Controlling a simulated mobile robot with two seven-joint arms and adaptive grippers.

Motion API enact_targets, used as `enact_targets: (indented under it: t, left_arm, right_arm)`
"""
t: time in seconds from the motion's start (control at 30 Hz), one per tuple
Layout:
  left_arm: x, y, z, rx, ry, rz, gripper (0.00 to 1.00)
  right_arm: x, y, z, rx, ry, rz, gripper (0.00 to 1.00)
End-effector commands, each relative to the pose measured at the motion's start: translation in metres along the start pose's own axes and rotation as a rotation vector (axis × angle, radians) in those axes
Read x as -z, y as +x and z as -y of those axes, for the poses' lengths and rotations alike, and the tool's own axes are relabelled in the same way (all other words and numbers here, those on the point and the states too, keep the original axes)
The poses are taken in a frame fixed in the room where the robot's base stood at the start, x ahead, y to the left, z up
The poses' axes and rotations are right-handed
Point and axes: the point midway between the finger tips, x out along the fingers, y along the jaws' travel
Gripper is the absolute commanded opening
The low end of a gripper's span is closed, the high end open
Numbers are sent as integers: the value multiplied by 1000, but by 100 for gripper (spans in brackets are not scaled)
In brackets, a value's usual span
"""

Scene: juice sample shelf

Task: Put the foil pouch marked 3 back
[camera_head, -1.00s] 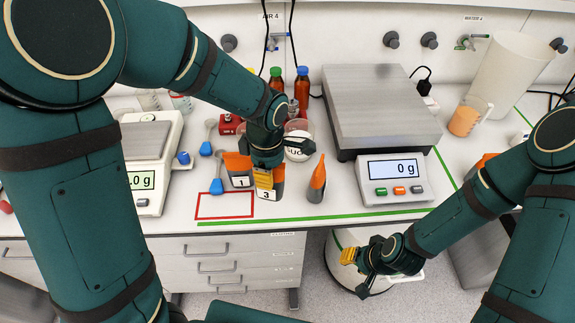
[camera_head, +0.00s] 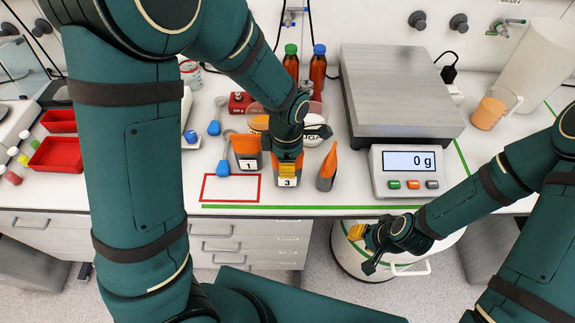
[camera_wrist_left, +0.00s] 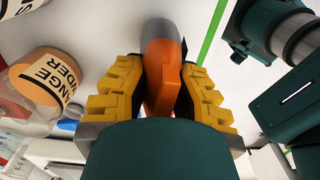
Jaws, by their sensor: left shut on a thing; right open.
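The foil pouch marked 3 (camera_head: 289,183) is grey with an orange top. My left gripper (camera_head: 288,168) is shut on its orange top, and the arm hides part of it. It is upright near the bench front, between the pouch marked 1 (camera_head: 247,162) and another orange-topped pouch (camera_head: 327,173). I cannot tell whether its base touches the bench. In the left wrist view the held pouch (camera_wrist_left: 163,60) sits between the yellow fingers of my left gripper (camera_wrist_left: 160,95). My right gripper (camera_head: 357,232) is open and empty, low in front of the bench.
A red outlined rectangle (camera_head: 231,201) on the bench is empty. A large scale (camera_head: 403,95) stands to the right, bottles (camera_head: 317,68) behind, red trays (camera_head: 57,154) at left. A green line (camera_head: 270,207) runs along the front edge.

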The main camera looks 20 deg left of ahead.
Motion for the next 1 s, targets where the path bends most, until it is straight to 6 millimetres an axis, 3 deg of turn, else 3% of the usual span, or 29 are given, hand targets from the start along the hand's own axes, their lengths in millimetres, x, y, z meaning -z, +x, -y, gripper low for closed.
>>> enact_targets:
  t: [0.1, 0.43, 0.47, 0.5, 0.83, 1.0]
  left_arm:
    - [0, 12, 0, 1, 0, 0, 0]
    - [0, 14, 0, -1, 1, 1, 0]
    - [0, 14, 0, -1, 1, 1, 34]
    - [0, 13, 0, -1, 1, 1, 44]
    - [0, 12, 0, -1, 1, 1, 44]
    - [-1, -5, -1, -5, 1, 3, 44]
  right_arm:
    - [0, 3, -1, -1, 0, 0, 34]
    - [0, 5, -1, -1, 0, 0, 34]
    - [0, 4, -1, -1, 0, 0, 34]
    - [0, 4, -1, -1, 0, 0, 34]
    - [0, 3, -1, -1, 0, 0, 34]
    - [0, -1, 1, 0, 0, 0, 34]
